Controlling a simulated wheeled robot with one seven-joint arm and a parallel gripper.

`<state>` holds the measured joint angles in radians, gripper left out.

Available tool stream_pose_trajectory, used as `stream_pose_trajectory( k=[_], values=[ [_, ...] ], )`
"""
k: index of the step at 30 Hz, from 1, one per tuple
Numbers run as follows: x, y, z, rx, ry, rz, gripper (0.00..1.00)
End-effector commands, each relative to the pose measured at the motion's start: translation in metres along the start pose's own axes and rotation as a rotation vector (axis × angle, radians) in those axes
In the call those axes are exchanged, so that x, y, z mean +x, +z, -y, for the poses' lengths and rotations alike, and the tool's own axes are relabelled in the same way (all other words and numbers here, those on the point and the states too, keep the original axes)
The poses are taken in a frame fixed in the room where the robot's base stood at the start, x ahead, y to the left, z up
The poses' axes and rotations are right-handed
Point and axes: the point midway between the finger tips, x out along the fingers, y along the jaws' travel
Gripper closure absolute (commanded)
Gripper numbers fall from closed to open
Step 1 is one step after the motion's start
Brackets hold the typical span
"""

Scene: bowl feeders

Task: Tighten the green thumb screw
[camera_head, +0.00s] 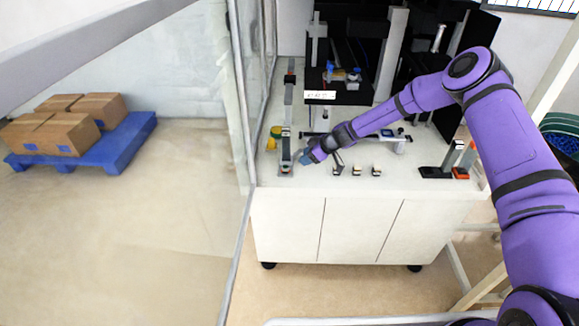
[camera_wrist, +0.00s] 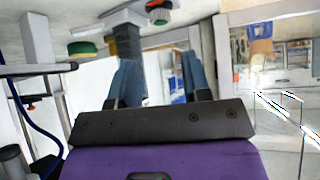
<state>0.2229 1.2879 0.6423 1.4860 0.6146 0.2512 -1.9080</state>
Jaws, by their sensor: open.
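My gripper (camera_head: 306,157) is low over the left part of the white table, beside the near end of a long grey rail (camera_head: 287,115). In the wrist view, its two blue fingers (camera_wrist: 163,78) stand apart with nothing held between them. A small green-topped piece (camera_head: 276,131) with yellow below it is left of the rail; a green round top (camera_wrist: 82,47) also shows at upper left in the wrist view, apart from the fingers. I cannot tell whether this is the green thumb screw. A grey ribbed knob (camera_wrist: 160,16) is at the top of the wrist view.
Several small pieces (camera_head: 356,170) stand right of my gripper on the white table (camera_head: 420,205). A black machine (camera_head: 352,92) stands behind. A black and red fixture (camera_head: 452,165) is at the right. A glass panel (camera_head: 243,90) borders the table's left side.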

Motion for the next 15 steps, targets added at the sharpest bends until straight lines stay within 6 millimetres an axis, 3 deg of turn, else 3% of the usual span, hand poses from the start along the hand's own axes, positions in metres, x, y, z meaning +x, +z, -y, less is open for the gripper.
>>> stream_pose_trajectory(
  k=[15],
  values=[
    [0.083, -0.001, 0.001, -0.002, 0.0, 0.001, 0.56]
  ],
)
